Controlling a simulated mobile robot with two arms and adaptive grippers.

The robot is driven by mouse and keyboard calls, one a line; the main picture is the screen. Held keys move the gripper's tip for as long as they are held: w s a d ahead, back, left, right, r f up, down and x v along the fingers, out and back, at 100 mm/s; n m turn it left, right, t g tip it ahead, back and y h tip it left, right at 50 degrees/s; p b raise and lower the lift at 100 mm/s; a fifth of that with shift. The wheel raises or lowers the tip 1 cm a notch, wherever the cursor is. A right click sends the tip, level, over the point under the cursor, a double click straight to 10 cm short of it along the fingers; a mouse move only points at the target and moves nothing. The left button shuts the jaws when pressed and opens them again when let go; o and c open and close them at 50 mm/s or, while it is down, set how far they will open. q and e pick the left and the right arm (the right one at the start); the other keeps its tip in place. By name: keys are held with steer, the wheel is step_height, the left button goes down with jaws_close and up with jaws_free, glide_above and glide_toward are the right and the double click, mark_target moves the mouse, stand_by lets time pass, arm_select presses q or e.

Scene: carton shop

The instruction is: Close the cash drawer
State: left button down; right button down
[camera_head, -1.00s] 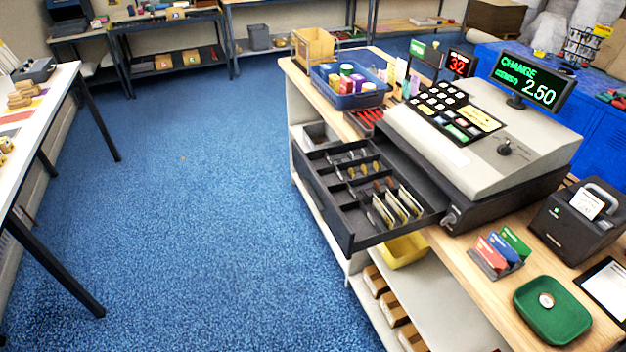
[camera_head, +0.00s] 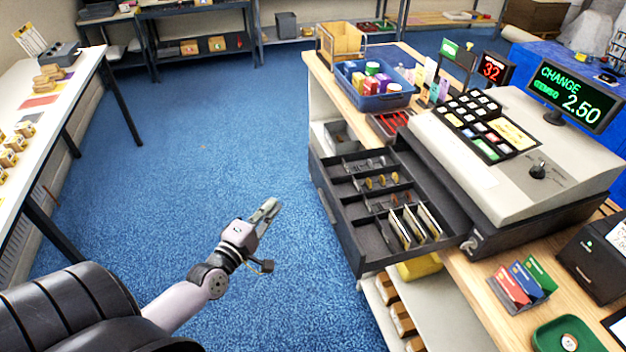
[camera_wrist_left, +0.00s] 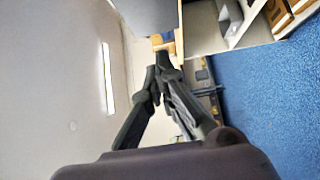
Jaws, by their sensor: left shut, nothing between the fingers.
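The black cash drawer (camera_head: 348,226) is pulled out to the left from under the beige cash register (camera_head: 520,150). Coins and upright notes show in its compartments. My left gripper (camera_head: 270,208) is in the air over the blue floor, left of the drawer's front and apart from it. Its fingers are together and empty. In the left wrist view its dark fingers (camera_wrist_left: 160,72) meet at the tips. My right gripper is in neither view.
The wooden counter (camera_head: 455,270) carries the register, a blue bin (camera_head: 378,100), a card holder (camera_head: 522,284) and a green tray (camera_head: 568,335). A yellow bin (camera_head: 420,266) sits below the drawer. A white table (camera_head: 60,100) stands at left. The blue floor between is clear.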

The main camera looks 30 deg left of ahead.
arm_select(q)
steer(key=p, duration=0.2)
glide_toward(313, 170)
steer(key=w+a, duration=0.1)
steer(key=a, duration=0.2)
steer(key=shift+w+d+f+p, duration=0.1)
steer(key=shift+w+d+p, duration=0.2)
steer(key=shift+w, duration=0.35)
steer(key=shift+w+d+f+p, duration=0.1)
steer(key=shift+w+d, duration=0.35)
steer(key=shift+w, duration=0.2)
steer(key=shift+w+d+p, duration=0.2)
steer(key=shift+w+d, duration=0.15)
steer(key=shift+w, duration=0.35)
